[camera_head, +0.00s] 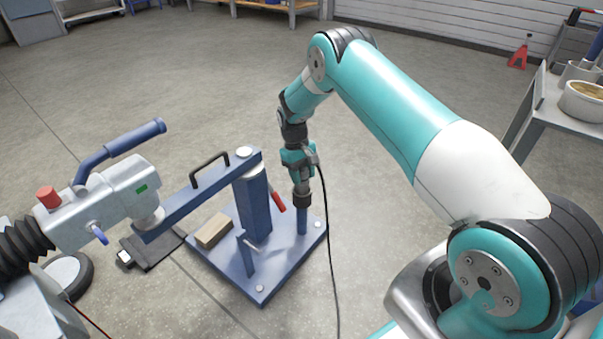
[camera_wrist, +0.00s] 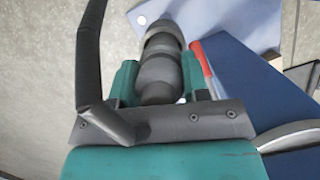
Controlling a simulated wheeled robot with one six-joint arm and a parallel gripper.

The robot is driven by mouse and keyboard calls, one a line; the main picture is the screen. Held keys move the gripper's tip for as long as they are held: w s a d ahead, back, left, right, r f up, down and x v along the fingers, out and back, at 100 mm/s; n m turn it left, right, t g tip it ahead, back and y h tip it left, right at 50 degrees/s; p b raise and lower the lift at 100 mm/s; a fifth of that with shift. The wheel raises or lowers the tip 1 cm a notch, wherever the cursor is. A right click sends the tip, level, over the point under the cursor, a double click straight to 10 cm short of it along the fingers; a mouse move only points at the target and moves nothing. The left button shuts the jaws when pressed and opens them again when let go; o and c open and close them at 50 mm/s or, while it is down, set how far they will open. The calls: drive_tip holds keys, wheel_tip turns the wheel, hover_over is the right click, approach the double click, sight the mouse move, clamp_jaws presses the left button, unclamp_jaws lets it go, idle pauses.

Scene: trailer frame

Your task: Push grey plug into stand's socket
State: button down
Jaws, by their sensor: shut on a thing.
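My gripper (camera_head: 299,160) is shut on the grey plug (camera_head: 302,190), which points down. A black cable (camera_head: 327,230) runs from near my gripper to the floor. The blue stand (camera_head: 225,265) has a thick column and a flat base. In the wrist view the plug (camera_wrist: 160,70) sits between the two teal fingers (camera_wrist: 156,85), and its far end reaches the blue base; the socket is hidden there.
A red handle (camera_head: 277,200) is close left of the plug. A blue arm (camera_head: 205,190) from the column carries a grey coupling head (camera_head: 110,195). A wooden block (camera_head: 214,230) lies on the base. A side table (camera_head: 565,110) stands at right.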

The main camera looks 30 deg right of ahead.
drive_tip(key=shift+f+b, duration=0.3)
drive_tip(key=shift+f, duration=0.25)
drive_tip(key=c, duration=0.5)
unclamp_jaws()
drive_tip(key=shift+r, duration=0.1)
drive_tip(key=p+v, duration=0.6)
drive_tip(key=v, duration=1.1)
drive_tip(key=shift+r, duration=0.2)
